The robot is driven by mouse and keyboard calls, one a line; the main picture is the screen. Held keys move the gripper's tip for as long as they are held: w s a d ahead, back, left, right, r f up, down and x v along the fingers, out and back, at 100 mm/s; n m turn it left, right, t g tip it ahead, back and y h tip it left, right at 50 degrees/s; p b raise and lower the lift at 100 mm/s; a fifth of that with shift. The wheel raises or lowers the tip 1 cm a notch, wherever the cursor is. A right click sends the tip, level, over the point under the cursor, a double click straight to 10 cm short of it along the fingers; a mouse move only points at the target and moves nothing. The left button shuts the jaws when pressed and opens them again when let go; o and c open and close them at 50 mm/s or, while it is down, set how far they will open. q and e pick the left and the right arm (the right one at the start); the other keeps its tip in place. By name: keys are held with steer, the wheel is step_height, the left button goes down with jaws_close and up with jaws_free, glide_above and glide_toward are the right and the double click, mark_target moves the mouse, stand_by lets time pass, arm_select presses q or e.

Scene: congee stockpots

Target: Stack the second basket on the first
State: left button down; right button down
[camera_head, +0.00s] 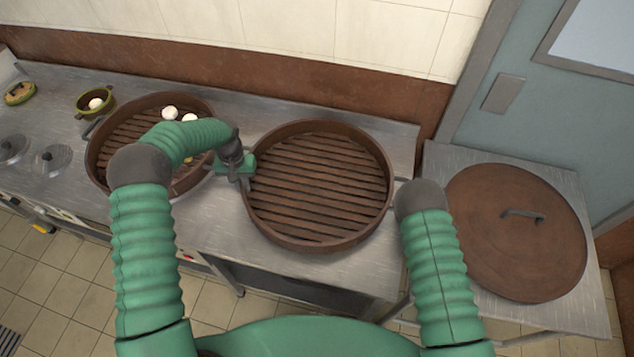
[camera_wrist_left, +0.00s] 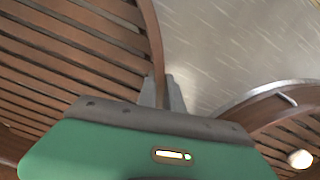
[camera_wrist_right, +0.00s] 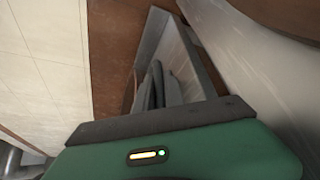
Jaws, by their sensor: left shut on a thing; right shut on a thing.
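The second basket (camera_head: 318,185), round, brown and slatted, is empty and sits in the middle of the head view, over the metal counter; I cannot tell whether it touches it. My left gripper (camera_head: 236,170) is shut on its left rim; the left wrist view shows the fingers (camera_wrist_left: 164,92) at that rim. The first basket (camera_head: 112,150), also brown and slatted, holds several white buns at the left, partly covered by my left arm. My right gripper (camera_wrist_right: 155,88) is shut on a dark grey loop, seemingly the second basket's handle; the head view hides this gripper.
A round brown lid (camera_head: 500,235) with a dark handle lies on the side table at the right. A small green bowl (camera_head: 80,101) and metal lids (camera_head: 52,160) stand at the left. A tiled wall (camera_head: 300,40) is behind the counter (camera_head: 222,222).

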arm_select(q)
steer(key=shift+a+r, duration=0.1)
steer(key=shift+r, duration=0.1)
arm_select(e)
steer(key=shift+d, duration=0.1)
